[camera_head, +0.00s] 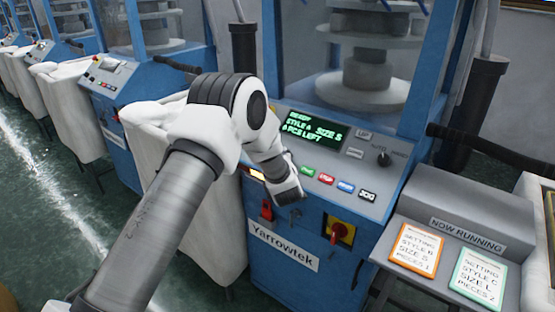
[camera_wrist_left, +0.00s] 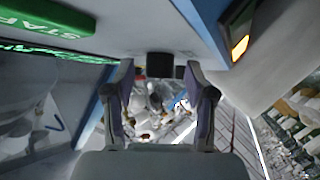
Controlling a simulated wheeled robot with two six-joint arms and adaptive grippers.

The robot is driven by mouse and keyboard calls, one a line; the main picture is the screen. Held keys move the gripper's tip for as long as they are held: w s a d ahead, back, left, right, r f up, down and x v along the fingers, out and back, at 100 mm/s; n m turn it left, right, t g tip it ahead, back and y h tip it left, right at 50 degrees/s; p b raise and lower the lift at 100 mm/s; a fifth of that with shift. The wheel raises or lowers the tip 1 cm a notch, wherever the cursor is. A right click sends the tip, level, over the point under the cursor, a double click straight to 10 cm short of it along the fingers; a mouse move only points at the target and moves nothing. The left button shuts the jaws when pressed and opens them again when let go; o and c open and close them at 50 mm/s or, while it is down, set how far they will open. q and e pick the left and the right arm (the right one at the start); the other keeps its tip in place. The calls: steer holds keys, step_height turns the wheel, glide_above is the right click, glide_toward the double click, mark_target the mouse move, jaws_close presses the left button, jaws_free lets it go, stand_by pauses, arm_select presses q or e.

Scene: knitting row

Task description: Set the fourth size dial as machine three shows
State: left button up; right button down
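The nearest knitting machine (camera_head: 335,265) is blue, with a sloped grey control panel (camera_head: 350,200). Its green display (camera_head: 313,130) appears to read READY, a style, SIZE S and 6 PCS LEFT. My left gripper (camera_head: 288,190) is at the panel's front left edge, and my wrist hides part of the panel. In the left wrist view my gripper (camera_wrist_left: 160,75) has its fingers apart. A small dark block (camera_wrist_left: 160,66) shows between the fingertips, with a gap on each side; I cannot tell whether it is the size dial. My right gripper is not in view.
Green, red, blue and black buttons (camera_head: 346,187) line the panel, with a dark knob (camera_head: 383,159) at right. A red-and-yellow switch (camera_head: 340,231) is below. A NOW RUNNING stand (camera_head: 467,235) holds two cards. More machines (camera_head: 125,90) stand behind left, with white bags.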

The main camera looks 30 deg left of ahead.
arm_select(q)
steer(key=shift+s, duration=0.1)
steer(key=v, duration=1.1)
steer(key=shift+s+d, duration=0.3)
steer(key=shift+r, duration=0.1)
steer(key=s+d+f+m+g+h, duration=0.1)
steer(key=s+f+m+g, duration=0.1)
steer(key=s+f, duration=0.45)
steer(key=s+d+f+m+g+h, duration=0.1)
steer(key=s+f+h, duration=0.15)
steer(key=f, duration=0.75)
steer(key=s+f+m+g+h, duration=0.1)
steer(key=s+f+m+g, duration=0.1)
steer(key=s+f, duration=0.5)
steer(key=s+d+f+m+g+h, duration=0.1)
steer(key=s+d+f+m+g, duration=0.1)
steer(key=s, duration=0.5)
steer(key=s+d+f+m+g+h, duration=0.2)
steer(key=s+d+f+m+g, duration=0.1)
steer(key=s, duration=0.4)
steer(key=s+d+f+m+g+h, duration=0.2)
steer(key=s+d+m, duration=0.2)
steer(key=s, duration=0.3)
steer(key=shift+f, duration=0.25)
